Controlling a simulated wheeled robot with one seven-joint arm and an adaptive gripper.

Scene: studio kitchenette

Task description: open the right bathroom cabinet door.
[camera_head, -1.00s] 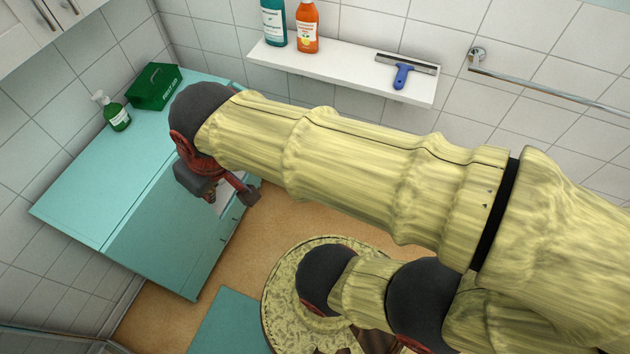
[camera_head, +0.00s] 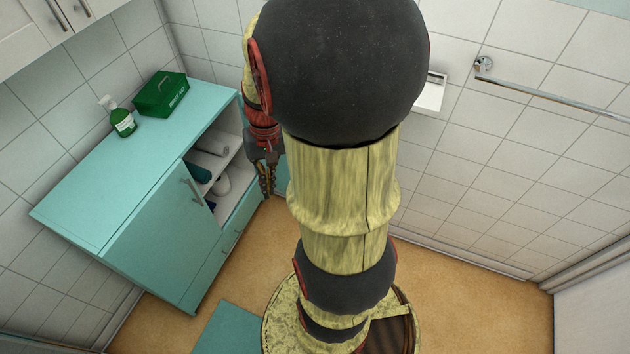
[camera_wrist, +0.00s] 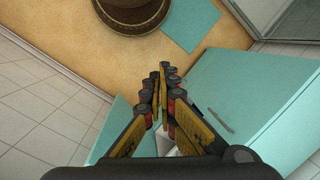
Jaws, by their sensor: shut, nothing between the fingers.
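The teal bathroom cabinet (camera_head: 130,165) stands at the left in the head view. Its right compartment is open, showing a white shelf with a rolled towel (camera_head: 212,145) and other items. The right door (camera_head: 279,178) appears swung outward, mostly hidden behind my gripper and arm; a teal panel, likely this door, shows at the left in the wrist view (camera_wrist: 113,125). The left door (camera_head: 165,240) is closed, with a vertical handle (camera_head: 192,191). My gripper (camera_head: 268,192) is shut and empty, pointing down in front of the open compartment, beside the door; contact cannot be told.
A green box (camera_head: 160,94) and a green pump bottle (camera_head: 122,122) stand on the cabinet top. A drawer (camera_head: 238,225) below the compartment is closed. A towel rail (camera_head: 540,92) and a white wall shelf (camera_head: 430,95) are on the tiled wall. Floor at right is free.

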